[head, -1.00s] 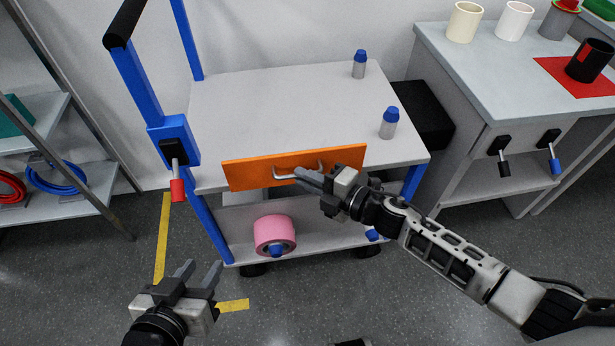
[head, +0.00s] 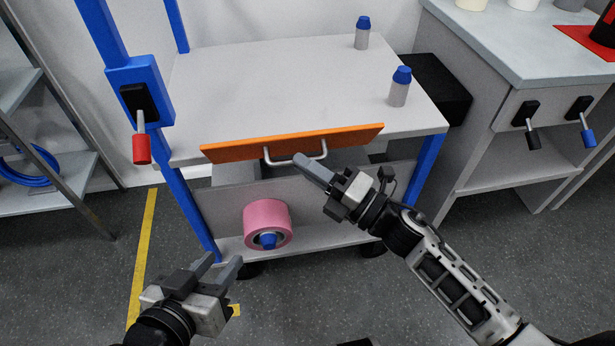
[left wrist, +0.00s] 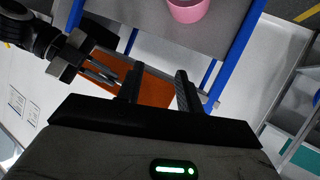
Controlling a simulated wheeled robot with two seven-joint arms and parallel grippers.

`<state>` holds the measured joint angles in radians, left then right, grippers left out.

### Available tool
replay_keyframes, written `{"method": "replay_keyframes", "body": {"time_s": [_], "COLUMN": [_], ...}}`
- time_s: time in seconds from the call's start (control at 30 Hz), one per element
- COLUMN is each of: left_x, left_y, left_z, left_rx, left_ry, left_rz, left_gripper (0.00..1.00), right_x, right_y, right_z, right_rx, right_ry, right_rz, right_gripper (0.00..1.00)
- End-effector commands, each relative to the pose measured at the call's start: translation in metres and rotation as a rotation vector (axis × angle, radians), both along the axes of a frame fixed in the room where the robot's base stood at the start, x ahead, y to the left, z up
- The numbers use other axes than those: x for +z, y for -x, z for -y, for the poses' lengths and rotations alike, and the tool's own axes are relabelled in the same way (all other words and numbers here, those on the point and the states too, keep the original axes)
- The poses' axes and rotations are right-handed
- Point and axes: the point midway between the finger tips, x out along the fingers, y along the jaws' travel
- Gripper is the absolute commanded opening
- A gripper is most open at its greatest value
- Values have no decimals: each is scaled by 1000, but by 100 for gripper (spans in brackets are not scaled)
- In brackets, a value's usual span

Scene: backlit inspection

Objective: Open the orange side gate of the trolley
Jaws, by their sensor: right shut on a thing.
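The orange side gate (head: 225,152) is on the near side of the trolley's top shelf (head: 270,90). It looks narrow from above, its face tilted, with its metal bar handle (head: 324,150) standing out below it. My right gripper (head: 304,162) is shut on the handle near its middle; the fingertips partly hide the bar. In the left wrist view the gate (left wrist: 150,88) shows behind the open fingers, with my right gripper (left wrist: 105,76) to its left. My left gripper (head: 216,267) is open and empty, in front of the trolley and below the gate.
A red-handled lever (head: 141,145) is on the trolley's left post. Two blue-capped bottles (head: 399,88) stand on the top shelf. A pink roll (head: 267,222) lies on the lower shelf. A workbench (head: 500,60) with levers is at right, a rack (head: 60,190) at left.

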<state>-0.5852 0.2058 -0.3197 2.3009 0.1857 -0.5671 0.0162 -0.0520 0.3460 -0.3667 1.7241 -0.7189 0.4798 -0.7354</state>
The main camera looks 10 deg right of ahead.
Motion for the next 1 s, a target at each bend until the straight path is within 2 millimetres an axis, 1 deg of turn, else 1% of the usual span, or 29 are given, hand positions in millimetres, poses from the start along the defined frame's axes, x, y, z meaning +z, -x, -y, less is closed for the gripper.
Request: {"method": "replay_keyframes", "body": {"time_s": [0.03, 0.23, 0.4, 0.77, 0.87, 0.9, 1.0], "left_x": [-2, 16, 20, 22, 22, 23, 27], "left_y": [0, 1, -1, -1, -2, -4, -12], "left_z": [2, 7, 10, 10, 11, 13, 24], "left_rx": [-5, -10, -7, -6, -7, -9, -23], "left_ry": [16, 68, 110, 114, 120, 131, 192], "left_rz": [35, 124, 127, 127, 126, 122, 96], "left_gripper": [36, 36, 36, 36, 11, 0, 0], "right_x": [-9, -11, -10, -9, -9, -9, -9], "right_y": [1, 3, 4, 4, 4, 4, 4], "right_z": [0, 0, 0, 0, 0, 0, 0], "right_rx": [0, 0, -1, -1, -1, -1, -1], "right_ry": [-2, -1, 0, 0, 0, 0, 0], "right_rz": [23, 86, 106, 109, 109, 109, 109], "right_gripper": [0, 0, 0, 0, 0, 0, 0]}}
